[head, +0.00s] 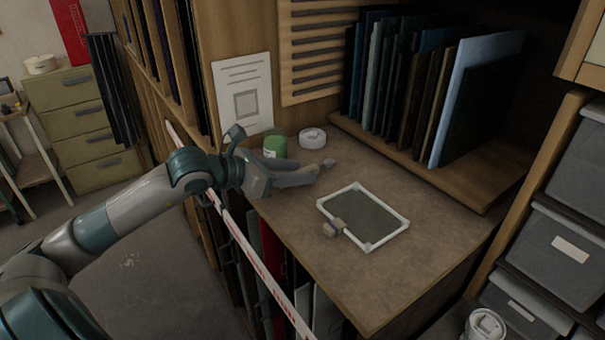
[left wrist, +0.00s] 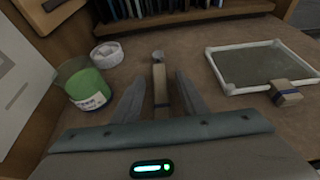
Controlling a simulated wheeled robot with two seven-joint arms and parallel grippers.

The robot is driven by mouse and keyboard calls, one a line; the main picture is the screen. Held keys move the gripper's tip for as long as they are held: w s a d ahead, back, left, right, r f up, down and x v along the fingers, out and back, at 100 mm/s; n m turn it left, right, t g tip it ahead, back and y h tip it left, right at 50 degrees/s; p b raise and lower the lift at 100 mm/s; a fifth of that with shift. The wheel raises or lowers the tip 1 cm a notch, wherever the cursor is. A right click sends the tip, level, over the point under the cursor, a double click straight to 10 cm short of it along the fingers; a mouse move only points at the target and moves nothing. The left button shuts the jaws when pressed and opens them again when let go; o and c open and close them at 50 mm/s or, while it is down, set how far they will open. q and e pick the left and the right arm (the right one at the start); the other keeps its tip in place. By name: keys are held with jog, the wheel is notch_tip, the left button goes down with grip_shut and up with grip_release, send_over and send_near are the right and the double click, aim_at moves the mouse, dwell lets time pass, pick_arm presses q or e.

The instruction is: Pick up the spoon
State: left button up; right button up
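The spoon (left wrist: 160,84) lies on the wooden worktop, its small grey head (left wrist: 158,55) pointing away from me and its light handle toward me. In the head view only its head end (head: 329,163) shows just past my fingertips. My left gripper (head: 313,174) reaches in low over the worktop from the left. In the left wrist view my left gripper (left wrist: 158,84) is open, with one finger on each side of the handle and a gap on both sides. The near end of the handle is hidden by the gripper body. My right gripper is not in view.
A green jar (head: 274,147) and a white roll (head: 312,138) stand behind the gripper. A white-framed dark panel (head: 363,215) with a small block (head: 335,228) at its edge lies to the right. Upright glass sheets (head: 440,90) stand on a shelf behind. The worktop's front is clear.

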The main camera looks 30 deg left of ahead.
pick_arm(q)
grip_shut()
jog(key=shift+r, duration=0.15)
